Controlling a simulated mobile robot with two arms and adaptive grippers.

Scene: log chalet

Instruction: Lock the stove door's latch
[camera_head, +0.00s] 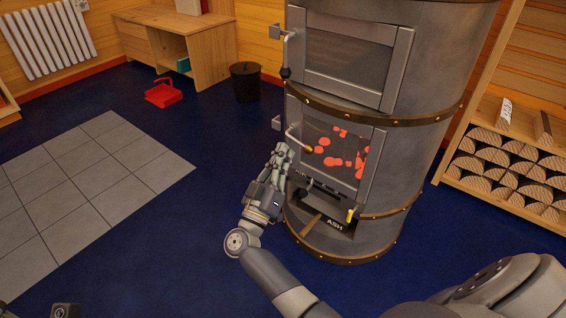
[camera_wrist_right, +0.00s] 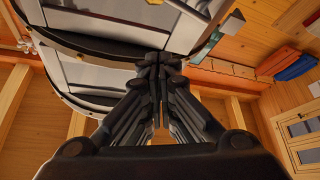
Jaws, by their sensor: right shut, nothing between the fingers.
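The grey cylindrical stove (camera_head: 425,120) stands in the middle right of the head view. Its lower door (camera_head: 369,165) has a dark glass with glowing red coals behind it and looks shut or nearly flush. A bent metal latch lever (camera_head: 293,136) with a brass-coloured tip sits on this door's left edge, its tip pointing down and right. My right gripper (camera_head: 283,149) is just left of and below the lever; I cannot tell whether it touches. In the right wrist view, its black fingers (camera_wrist_right: 159,62) are together and empty.
The upper stove door (camera_head: 349,63) has its own handle (camera_head: 287,52) with a dark knob. An ash drawer (camera_head: 320,219) is below. A log rack (camera_head: 503,165) stands right, a black bin (camera_head: 246,83) and red dustpan (camera_head: 163,93) behind. Blue floor is clear left of the stove.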

